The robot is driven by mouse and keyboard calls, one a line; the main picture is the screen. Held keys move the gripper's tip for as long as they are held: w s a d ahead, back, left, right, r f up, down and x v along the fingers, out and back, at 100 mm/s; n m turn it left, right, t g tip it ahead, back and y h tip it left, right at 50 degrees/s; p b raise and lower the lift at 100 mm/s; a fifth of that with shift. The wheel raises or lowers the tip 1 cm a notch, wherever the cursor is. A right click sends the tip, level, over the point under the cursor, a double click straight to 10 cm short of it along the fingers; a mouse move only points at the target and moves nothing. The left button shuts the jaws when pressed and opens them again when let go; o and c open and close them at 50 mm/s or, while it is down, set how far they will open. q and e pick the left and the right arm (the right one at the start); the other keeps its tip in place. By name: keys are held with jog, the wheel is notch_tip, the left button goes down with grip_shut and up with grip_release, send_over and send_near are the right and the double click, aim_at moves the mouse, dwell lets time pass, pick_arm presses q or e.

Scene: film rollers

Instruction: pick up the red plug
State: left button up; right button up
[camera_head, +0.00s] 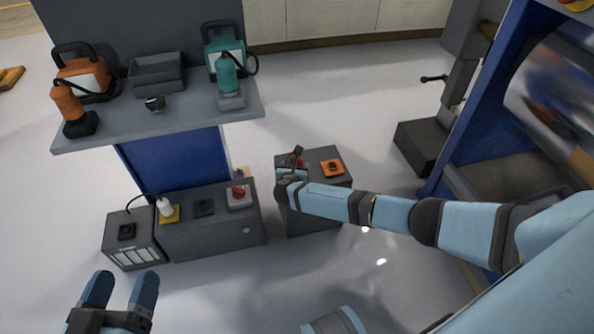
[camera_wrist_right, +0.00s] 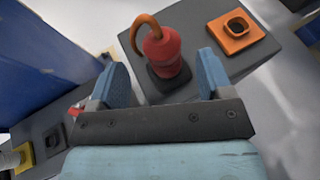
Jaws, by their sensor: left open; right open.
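The red plug (camera_wrist_right: 162,55) stands upright in a dark socket (camera_wrist_right: 168,84) on a grey box, with an orange cable loop curving from its top. In the head view only a little of the plug (camera_head: 299,161) shows behind my right gripper (camera_head: 292,172). In the right wrist view, my right gripper (camera_wrist_right: 164,80) is open, with one finger to each side of the plug's lower part in the picture. It does not visibly touch the plug. My left gripper (camera_head: 122,286) is open and empty at the lower left, well away from the plug.
An orange socket (camera_head: 333,168) sits beside the plug on the same box (camera_head: 315,212). Left of it, a wider grey box (camera_head: 215,240) bears a red part (camera_head: 238,191) and a white plug (camera_head: 165,206). A shelf (camera_head: 190,118) with tools stands behind. The floor in front is clear.

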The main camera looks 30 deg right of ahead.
jog(key=b+x, duration=0.2)
jog(key=x, duration=0.1)
jog(key=shift+s+f, duration=0.15)
jog(key=shift+f, duration=0.1)
jog(key=shift+b+x, duration=0.8)
jog(key=shift+x, duration=0.2)
jog(key=shift+w+d, duration=0.15)
jog(key=shift+w, duration=0.1)
pick_arm(q)
jog(key=f, duration=0.2)
jog(key=f+m, duration=0.1)
jog(key=shift+w+a+f+g, duration=0.1)
jog(key=shift+w+f+g, duration=0.1)
jog(key=shift+w+g, duration=0.2)
pick_arm(e)
jog(key=shift+r, duration=0.1)
jog(key=shift+c, duration=0.2)
jog(key=c, duration=1.1)
